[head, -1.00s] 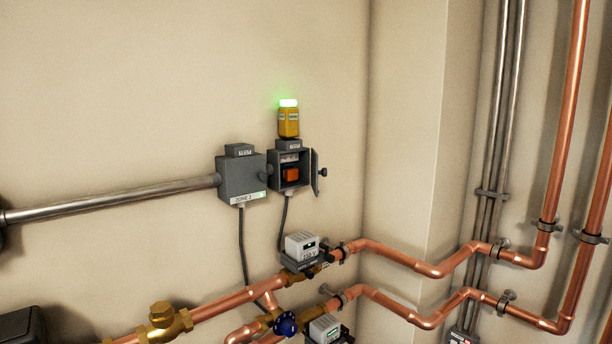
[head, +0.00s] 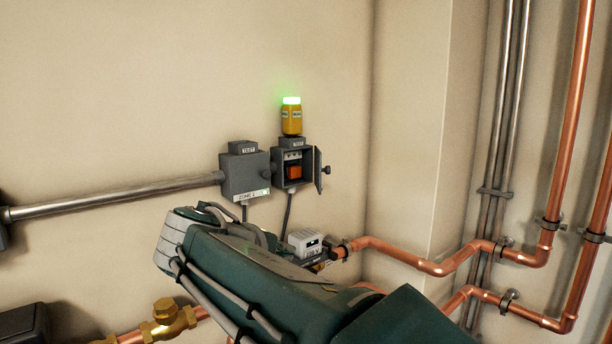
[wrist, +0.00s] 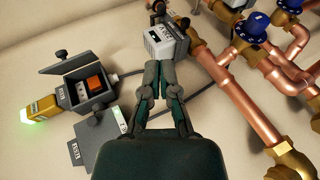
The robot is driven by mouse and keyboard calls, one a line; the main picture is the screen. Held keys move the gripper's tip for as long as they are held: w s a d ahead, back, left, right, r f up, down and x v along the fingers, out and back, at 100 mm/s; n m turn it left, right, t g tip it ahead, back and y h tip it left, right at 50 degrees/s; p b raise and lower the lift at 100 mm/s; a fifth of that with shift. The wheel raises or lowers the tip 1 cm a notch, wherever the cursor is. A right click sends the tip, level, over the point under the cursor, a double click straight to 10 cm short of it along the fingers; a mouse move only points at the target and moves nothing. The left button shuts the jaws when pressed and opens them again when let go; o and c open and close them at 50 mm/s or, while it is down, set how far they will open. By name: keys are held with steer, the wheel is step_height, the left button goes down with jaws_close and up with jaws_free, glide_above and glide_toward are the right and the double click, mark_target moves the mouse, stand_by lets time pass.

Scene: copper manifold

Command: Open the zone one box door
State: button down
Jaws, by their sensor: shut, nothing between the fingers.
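Two grey boxes sit side by side on the wall. The left box (head: 244,173) has a closed front and a white label whose zone number is too small to read surely; it also shows in the wrist view (wrist: 88,145). The right box (head: 279,168) stands open, with an orange-red block (head: 295,172) inside. Its door (head: 318,170), with a dark knob, is swung out to the right; the wrist view shows it too (wrist: 72,61). My gripper (wrist: 160,68) is shut and empty, near a white meter and apart from both boxes. In the head view my arm hides it.
The white meter (head: 306,241) on the copper pipework lies close to my fingers. Copper pipes (head: 420,263) and a blue-handled valve (wrist: 252,28) are on the right. A yellow lamp (head: 291,119) glows green above the open box.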

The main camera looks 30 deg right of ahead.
steer(key=w+a+r+t+h, duration=0.1)
steer(key=w+a+r+h, duration=0.1)
steer(key=w+r+h, duration=0.5)
steer(key=y, duration=0.1)
glide_toward(318, 170)
steer(key=w+d, duration=0.3)
steer(key=w, duration=0.2)
steer(key=s+d, duration=0.1)
steer(key=d, duration=0.1)
steer(key=shift+s+d+r, duration=0.15)
steer(key=shift+s+d, duration=0.4)
steer(key=shift+d, duration=0.35)
